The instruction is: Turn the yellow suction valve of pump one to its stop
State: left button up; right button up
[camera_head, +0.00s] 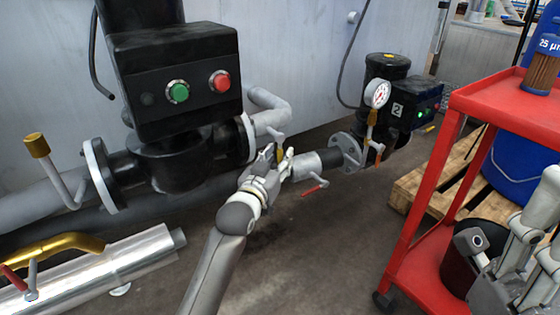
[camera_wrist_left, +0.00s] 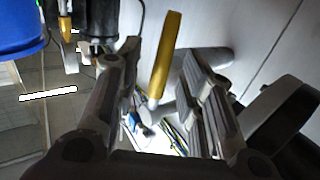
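A yellow valve handle (camera_wrist_left: 165,55) stands between the fingers of my left gripper (camera_wrist_left: 160,75) in the left wrist view, with visible gaps on both sides. In the head view my left gripper (camera_head: 284,160) is at the pipe right of the large black pump (camera_head: 180,150), and the fingers partly cover the yellow handle (camera_head: 279,153). The left gripper is open; contact with the handle cannot be told. The pump carries a green and a red button.
A red-handled lever (camera_head: 314,188) sits on the pipe just right of my left gripper. A second pump (camera_head: 397,105) with a gauge (camera_head: 377,94) stands farther back. The red cart (camera_head: 500,103) stands at the right. A yellow-topped lever (camera_head: 37,146) is far left.

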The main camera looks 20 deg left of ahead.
pick_arm(q)
jog(key=shift+w, duration=0.7)
grip_shut()
